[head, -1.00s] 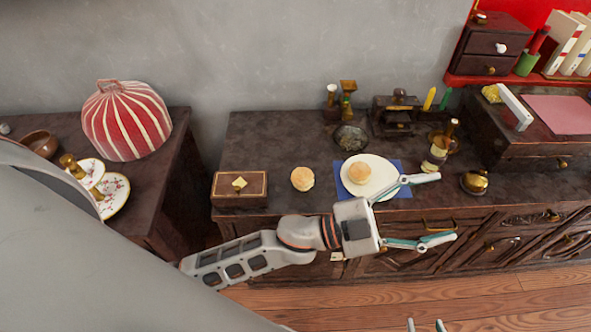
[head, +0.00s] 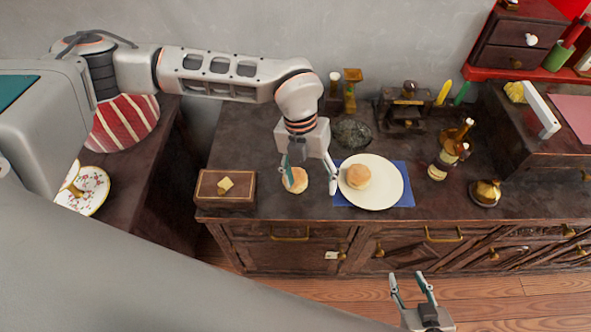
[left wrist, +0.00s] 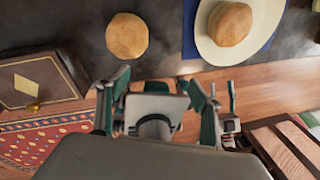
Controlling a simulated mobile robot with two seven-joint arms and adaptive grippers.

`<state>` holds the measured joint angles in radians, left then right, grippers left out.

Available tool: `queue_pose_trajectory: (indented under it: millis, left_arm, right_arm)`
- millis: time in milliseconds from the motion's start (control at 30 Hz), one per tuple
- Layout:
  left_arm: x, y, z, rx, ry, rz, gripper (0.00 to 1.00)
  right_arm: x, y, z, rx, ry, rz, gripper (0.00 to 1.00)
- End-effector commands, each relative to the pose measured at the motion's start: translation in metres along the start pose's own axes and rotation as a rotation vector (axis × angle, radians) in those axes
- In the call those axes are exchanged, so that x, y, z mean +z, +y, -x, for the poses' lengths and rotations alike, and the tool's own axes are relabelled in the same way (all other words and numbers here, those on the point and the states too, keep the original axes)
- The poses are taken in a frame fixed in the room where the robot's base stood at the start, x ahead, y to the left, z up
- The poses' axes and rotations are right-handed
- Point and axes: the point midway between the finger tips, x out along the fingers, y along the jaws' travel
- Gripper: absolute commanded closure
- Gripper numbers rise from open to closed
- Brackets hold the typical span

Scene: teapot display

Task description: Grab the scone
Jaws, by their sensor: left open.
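One round golden scone (head: 298,181) lies directly on the dark counter. A second scone (head: 358,176) sits on a white plate (head: 390,190) on a blue mat. My left gripper (head: 311,178) points down over the counter, open and empty; one finger partly covers the loose scone, the other is near the plate's left edge. In the left wrist view the loose scone (left wrist: 127,36) is beyond the open left fingers (left wrist: 157,84), and the plated scone (left wrist: 230,24) is to the right. My right gripper (head: 408,279) is open and empty at the bottom, in front of the counter.
A wooden box (head: 225,188) with a pale diamond stands left of the loose scone. A stone bowl (head: 352,133) is behind, and a bottle (head: 450,150) and brass bell (head: 486,192) are to the right. The counter's front strip is clear.

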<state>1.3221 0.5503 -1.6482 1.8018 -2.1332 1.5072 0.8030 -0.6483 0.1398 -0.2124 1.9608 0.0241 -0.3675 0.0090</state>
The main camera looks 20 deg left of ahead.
Motion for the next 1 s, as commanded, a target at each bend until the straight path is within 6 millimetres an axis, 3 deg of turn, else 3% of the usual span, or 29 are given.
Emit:
queue_pose_trajectory:
  millis: [100, 200, 633, 900, 1000]
  left_arm:
    - [0.026, 0.035, 0.017, 0.110, -0.079, 0.045, 0.35]
    - [0.035, 0.048, 0.023, 0.151, -0.107, 0.065, 0.35]
    - [0.039, 0.053, -0.011, 0.158, -0.110, 0.069, 0.35]
    - [0.043, 0.056, -0.049, 0.157, -0.110, 0.069, 0.35]
    - [0.044, 0.056, -0.053, 0.156, -0.111, 0.068, 0.35]
  right_arm:
    - [-0.001, 0.000, 0.000, 0.000, 0.001, 0.000, 0.60]
    - [-0.001, 0.000, 0.000, 0.000, 0.002, 0.000, 0.60]
    - [0.002, -0.001, 0.000, -0.001, -0.002, -0.001, 0.60]
    - [0.004, -0.001, -0.001, -0.001, -0.003, -0.001, 0.60]
    - [0.004, -0.001, -0.001, -0.001, -0.003, -0.001, 0.60]
